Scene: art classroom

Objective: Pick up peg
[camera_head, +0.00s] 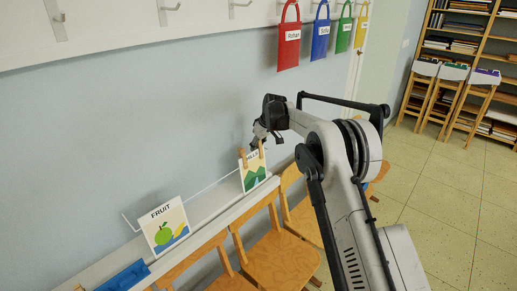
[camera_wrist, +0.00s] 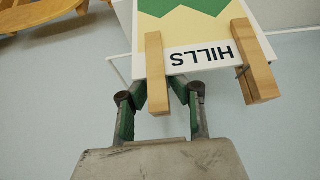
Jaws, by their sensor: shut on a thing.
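A picture card reading HILLS (camera_head: 254,175) stands on the narrow wall ledge; it shows upside down in the wrist view (camera_wrist: 200,30). Two wooden pegs are at its top edge. One peg (camera_wrist: 155,65) lies between the fingers of my gripper (camera_wrist: 161,95), which is shut on its end. This peg is the right one in the head view (camera_head: 261,150). The other peg (camera_wrist: 260,70) is clear of my gripper, to the right in the wrist view; it also shows in the head view (camera_head: 242,158). In the head view my gripper (camera_head: 258,141) is just above the card, its fingertips hard to make out.
A FRUIT card (camera_head: 165,228) and a blue tray (camera_head: 123,277) are further left on the ledge (camera_head: 205,205). Wooden chairs (camera_head: 280,262) stand close below it. Coloured bags (camera_head: 289,45) hang on the wall above. Shelves (camera_head: 460,45) and stools (camera_head: 440,90) are at the back right.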

